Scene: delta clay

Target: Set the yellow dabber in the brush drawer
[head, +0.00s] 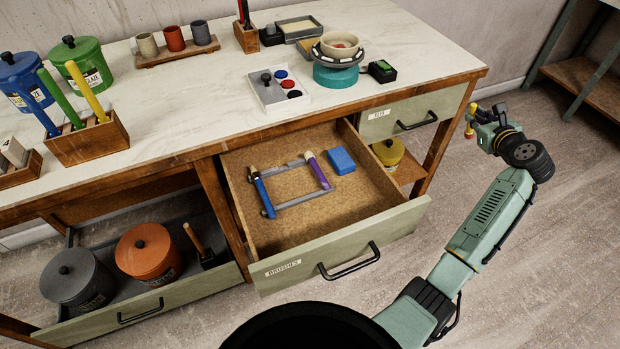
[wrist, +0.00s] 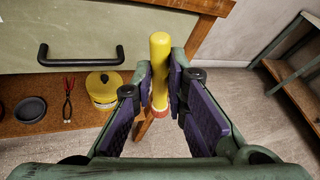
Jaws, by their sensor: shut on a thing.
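The yellow dabber (wrist: 159,58) stands between the purple pads of my gripper (wrist: 160,88) in the wrist view, with a reddish band at its near end. In the head view my gripper (head: 480,116) is off the right end of the bench, and part of the yellow dabber (head: 470,127) shows there. My gripper is shut on the dabber. The brush drawer (head: 365,245), labelled BRUSHES, is pulled open left of my gripper.
A shut drawer (head: 415,115) is above a shelf with a yellow pot (head: 388,152). A lower left drawer (head: 150,308) is open with lidded pots. The brush drawer's front and right parts are bare. A wooden holder (head: 88,142) with several coloured sticks stands on the bench.

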